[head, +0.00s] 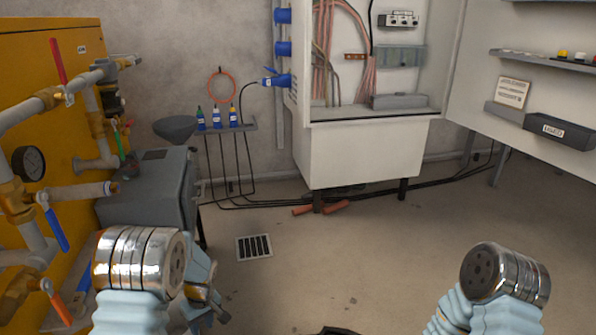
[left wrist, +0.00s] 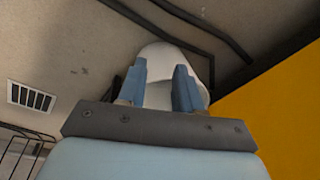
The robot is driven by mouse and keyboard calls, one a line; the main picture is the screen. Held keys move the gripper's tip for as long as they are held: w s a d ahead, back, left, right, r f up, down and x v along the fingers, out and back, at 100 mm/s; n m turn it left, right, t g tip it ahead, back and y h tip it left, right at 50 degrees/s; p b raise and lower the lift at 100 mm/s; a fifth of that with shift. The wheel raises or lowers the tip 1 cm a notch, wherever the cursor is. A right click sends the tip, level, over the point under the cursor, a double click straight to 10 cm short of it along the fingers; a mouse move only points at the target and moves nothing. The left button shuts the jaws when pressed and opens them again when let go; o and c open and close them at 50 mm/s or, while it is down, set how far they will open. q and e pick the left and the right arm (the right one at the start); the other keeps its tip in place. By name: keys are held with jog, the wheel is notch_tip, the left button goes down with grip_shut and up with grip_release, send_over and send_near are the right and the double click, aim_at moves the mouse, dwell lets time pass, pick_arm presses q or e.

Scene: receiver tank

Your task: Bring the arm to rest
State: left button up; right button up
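My left arm (head: 140,265) comes up at the bottom left of the head view, bent, with its silver joint nearest the camera. My left gripper (head: 207,308) hangs low beside it, partly hidden by the arm. In the left wrist view its two blue fingers (left wrist: 159,85) stand apart with a gap between them, and I see nothing held. A pale rounded shape lies beyond the fingers; I cannot tell what it is. My right arm (head: 495,285) shows at the bottom right of the head view; its gripper is out of view.
A yellow cabinet (head: 60,100) with pipes, valve levers and a gauge (head: 28,163) stands close on the left, beside a grey box (head: 150,195). An open white cabinet (head: 365,155) stands at the back.

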pick_arm(q)
jog(key=s+d+f+m+h+p, duration=0.35)
jog(key=s+d+p, duration=0.3)
jog(key=s, duration=0.55)
jog(key=s+d+r+m+h+p, duration=0.2)
jog(key=s+d+r+m+p, duration=0.1)
jog(key=s+d, duration=0.5)
jog(key=shift+s+r+t+p, duration=0.4)
jog(key=shift+s+r+p, duration=0.6)
jog(key=shift+s, duration=0.25)
jog(key=shift+f+m, duration=0.1)
jog(key=shift+m, duration=0.15)
